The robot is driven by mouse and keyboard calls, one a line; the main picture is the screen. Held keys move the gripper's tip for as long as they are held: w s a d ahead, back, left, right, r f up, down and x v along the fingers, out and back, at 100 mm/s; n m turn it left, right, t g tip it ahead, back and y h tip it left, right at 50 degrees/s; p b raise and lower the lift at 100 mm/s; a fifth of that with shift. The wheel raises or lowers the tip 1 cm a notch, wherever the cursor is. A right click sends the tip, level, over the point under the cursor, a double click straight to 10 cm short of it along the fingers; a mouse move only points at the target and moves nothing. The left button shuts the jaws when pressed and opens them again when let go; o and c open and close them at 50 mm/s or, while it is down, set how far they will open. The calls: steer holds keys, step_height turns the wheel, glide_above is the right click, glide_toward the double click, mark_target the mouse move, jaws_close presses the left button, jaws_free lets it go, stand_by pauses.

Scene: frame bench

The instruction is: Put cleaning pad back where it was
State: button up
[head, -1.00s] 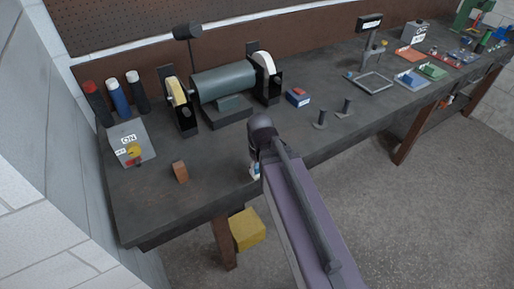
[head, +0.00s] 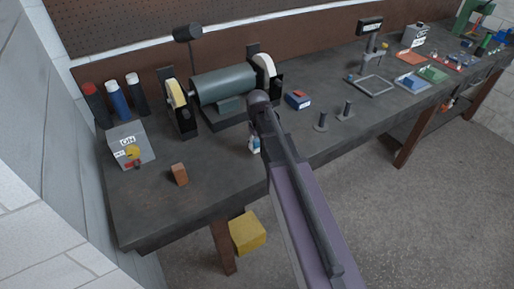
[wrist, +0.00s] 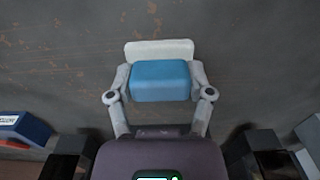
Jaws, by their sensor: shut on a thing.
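The cleaning pad, a block with a blue body and a white layer (wrist: 160,82), is held between the two fingers of my gripper (wrist: 160,76) in the wrist view. The fingers are shut on its left and right sides. The dark bench top lies beyond it; I cannot tell how high above it the pad is. In the head view a small white and blue part of the pad (head: 255,144) shows beside my arm, over the bench in front of the grinder. The rest of it and the fingers are hidden by my arm there.
The bench grinder (head: 224,84) stands behind my gripper. A blue and red box (head: 298,101) and two dark pegs (head: 321,122) are to the right. A brown block (head: 179,174) and a switch box (head: 130,145) are to the left. Bench top between them is clear.

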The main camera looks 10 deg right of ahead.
mark_target(258, 147)
steer(key=shift+w, duration=0.1)
steer(key=shift+w, duration=0.3)
steer(key=shift+w+d+f+b, duration=0.15)
steer(key=shift+w+f+b, duration=0.1)
steer(key=shift+f+b, duration=1.6)
steer(key=shift+f, duration=0.2)
steer(key=o, duration=1.1)
steer(key=shift+r, duration=0.1)
step_height(258, 147, up, 12)
steer(key=p, duration=1.2)
steer(key=shift+r, duration=0.1)
